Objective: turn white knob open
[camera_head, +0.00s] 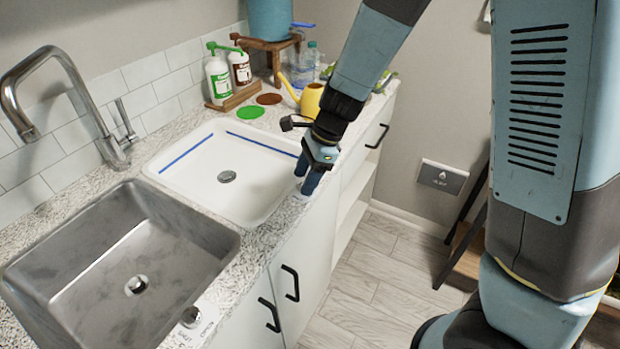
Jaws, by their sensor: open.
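My gripper (307,177) points down at the front right corner of the white basin, over the counter's front edge. Its blue fingers are open. A small pale patch shows at the fingertips, but I cannot tell whether it is the white knob, and contact there is hidden.
The white basin (205,180) with blue strips and the steel sink (110,270) fill the counter. A tall faucet (70,75), bottles (218,75), a yellow watering can (310,100) and a blue container (269,18) stand behind. Cabinet handles (291,283) protrude in front.

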